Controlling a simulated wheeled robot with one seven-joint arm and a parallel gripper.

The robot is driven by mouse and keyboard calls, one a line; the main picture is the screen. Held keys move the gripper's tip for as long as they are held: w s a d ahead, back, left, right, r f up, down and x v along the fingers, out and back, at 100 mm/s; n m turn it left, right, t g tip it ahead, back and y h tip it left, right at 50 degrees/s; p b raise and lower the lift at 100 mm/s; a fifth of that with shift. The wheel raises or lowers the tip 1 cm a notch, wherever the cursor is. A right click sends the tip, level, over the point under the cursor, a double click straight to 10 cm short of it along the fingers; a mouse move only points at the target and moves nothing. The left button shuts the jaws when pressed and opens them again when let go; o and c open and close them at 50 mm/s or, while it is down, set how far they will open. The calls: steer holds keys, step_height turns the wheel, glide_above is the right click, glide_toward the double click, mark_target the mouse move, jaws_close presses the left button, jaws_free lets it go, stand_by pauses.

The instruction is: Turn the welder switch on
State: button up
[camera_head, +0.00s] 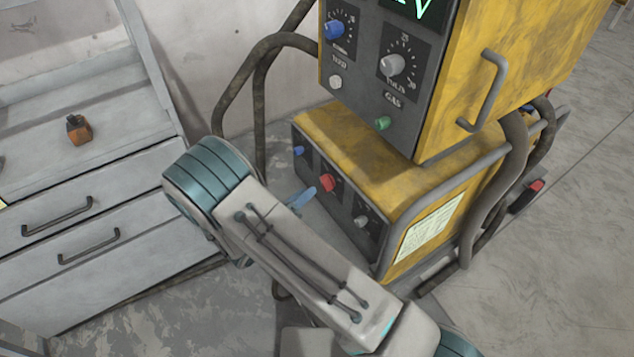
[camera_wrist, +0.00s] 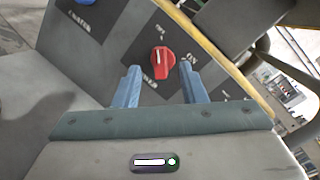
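The welder (camera_head: 350,150) is a yellow cabinet with dark front panels. Its red rotary switch (camera_head: 327,183) is on the lower front panel, and it also shows in the wrist view (camera_wrist: 162,60) with a white pointer line and lettering around it, including "ON" at the upper right. My gripper (camera_wrist: 162,80) has two blue fingers spread apart, one on each side below the red switch. It is open and empty, and the switch appears just beyond the fingertips. In the head view only one blue finger (camera_head: 301,198) shows near the panel; the rest is hidden behind my arm.
The upper welder panel overhangs the lower one and carries a blue knob (camera_head: 334,29), a grey knob (camera_head: 392,65) and a green knob (camera_head: 382,123). Thick hoses (camera_head: 262,100) loop beside the welder. A grey drawer cabinet (camera_head: 100,190) stands at left with a small orange object (camera_head: 78,130) on top.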

mark_target(327, 182)
steer(key=x, duration=0.6)
steer(key=shift+w, duration=0.1)
steer(key=shift+c, duration=0.4)
jaws_close()
